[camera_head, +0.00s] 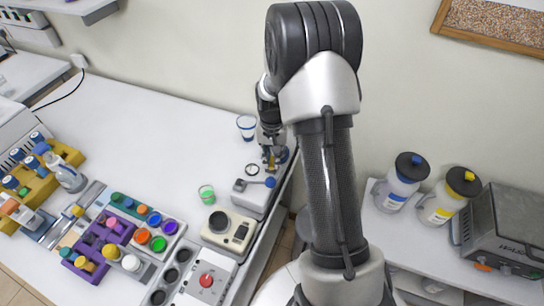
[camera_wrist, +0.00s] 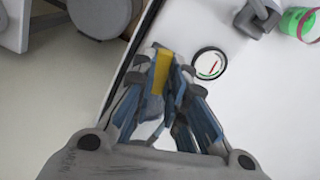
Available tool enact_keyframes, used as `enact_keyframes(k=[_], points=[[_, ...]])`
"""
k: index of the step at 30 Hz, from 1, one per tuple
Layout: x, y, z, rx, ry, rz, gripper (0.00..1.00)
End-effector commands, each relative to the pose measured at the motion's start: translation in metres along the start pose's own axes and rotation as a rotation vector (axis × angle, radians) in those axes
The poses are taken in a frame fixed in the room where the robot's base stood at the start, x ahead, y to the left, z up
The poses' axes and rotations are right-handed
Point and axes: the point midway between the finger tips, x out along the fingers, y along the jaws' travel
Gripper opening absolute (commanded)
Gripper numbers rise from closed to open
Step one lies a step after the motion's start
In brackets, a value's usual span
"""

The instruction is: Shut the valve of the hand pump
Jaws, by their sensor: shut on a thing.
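The hand pump (camera_head: 254,196) is a pale grey unit at the right edge of the white table, with a round gauge (camera_head: 252,169) on top. The gauge also shows in the wrist view (camera_wrist: 209,64), with a red needle. My gripper (camera_head: 272,160) points down over the far end of the pump. In the wrist view my gripper (camera_wrist: 170,80) has its fingers closed together around a yellow piece, which looks like the valve's handle (camera_wrist: 161,70). The fingers hide most of the valve, so its exact angle cannot be told.
A green cup (camera_head: 207,194) stands left of the pump, and a beige device with a black top (camera_head: 229,229) is nearer. The table's right edge and a gap lie beside the pump.

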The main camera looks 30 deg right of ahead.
Motion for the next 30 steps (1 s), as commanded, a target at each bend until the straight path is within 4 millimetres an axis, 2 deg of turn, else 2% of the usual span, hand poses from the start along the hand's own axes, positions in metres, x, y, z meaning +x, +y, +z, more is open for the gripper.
enact_keyframes(k=[12, 30], points=[[-0.0004, -0.0001, -0.0005, 0.245, 0.001, -0.001, 0.0], [-0.0003, -0.0002, -0.0006, 0.304, 0.001, -0.001, 0.0]])
